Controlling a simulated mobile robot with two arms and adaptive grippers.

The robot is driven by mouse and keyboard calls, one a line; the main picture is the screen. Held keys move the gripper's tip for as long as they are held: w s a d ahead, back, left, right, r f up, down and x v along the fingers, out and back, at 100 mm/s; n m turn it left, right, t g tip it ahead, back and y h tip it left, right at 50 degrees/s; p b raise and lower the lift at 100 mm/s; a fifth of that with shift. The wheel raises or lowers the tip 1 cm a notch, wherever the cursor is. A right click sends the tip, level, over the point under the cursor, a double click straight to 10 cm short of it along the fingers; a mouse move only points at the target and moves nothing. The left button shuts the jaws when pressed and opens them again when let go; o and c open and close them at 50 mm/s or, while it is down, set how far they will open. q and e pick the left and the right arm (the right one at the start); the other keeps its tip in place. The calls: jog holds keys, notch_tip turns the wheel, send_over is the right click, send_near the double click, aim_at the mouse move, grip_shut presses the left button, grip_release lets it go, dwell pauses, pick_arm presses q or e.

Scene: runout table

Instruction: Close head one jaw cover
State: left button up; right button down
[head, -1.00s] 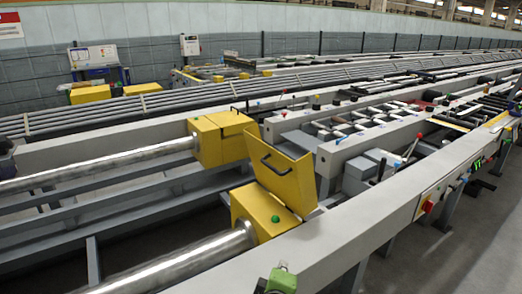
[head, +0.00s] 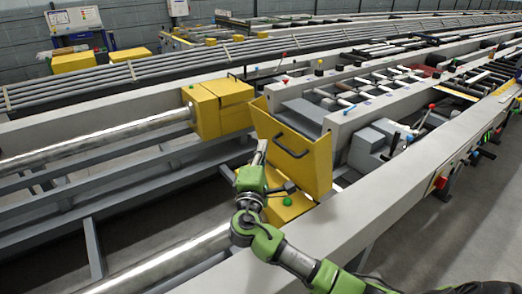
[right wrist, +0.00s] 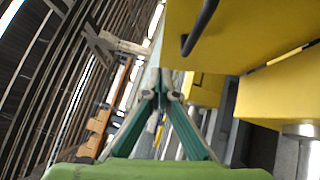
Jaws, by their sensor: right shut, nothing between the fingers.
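The open jaw cover (head: 312,165) is a yellow lid with a black handle (head: 290,146), standing raised and tilted on the nearer yellow head (head: 285,211), which has a green knob (head: 287,201). My right gripper (head: 262,147) is shut and empty, just left of the cover, and its arm hides part of the head. In the right wrist view the shut fingers (right wrist: 161,80) point away, with the yellow cover (right wrist: 245,35) and its dark handle (right wrist: 200,27) at upper right. I cannot tell whether they touch. My left gripper is not in view.
A second yellow head (head: 220,108) with its cover down stands behind to the left, on a steel roller (head: 90,140). A long grey beam (head: 380,205) runs along the near side. A grey block (head: 370,150) and a red-tipped lever (head: 424,115) stand to the right.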

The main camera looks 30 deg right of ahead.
aim_at(276, 121)
jog(key=w+d+p, duration=0.1)
jog(key=d, duration=0.1)
jog(key=w+d+r, duration=0.1)
jog(key=w+d, duration=0.1)
jog(key=w+d+p, duration=0.1)
jog(key=d, duration=0.2)
jog(key=shift+w+d+r+p, duration=0.1)
jog(key=shift+w+r+p, duration=0.2)
jog(key=shift+w+r, duration=0.05)
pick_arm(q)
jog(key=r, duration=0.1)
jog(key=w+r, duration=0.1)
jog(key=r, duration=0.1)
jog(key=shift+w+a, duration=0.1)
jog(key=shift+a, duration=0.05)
pick_arm(e)
jog(key=shift+w+f, duration=0.1)
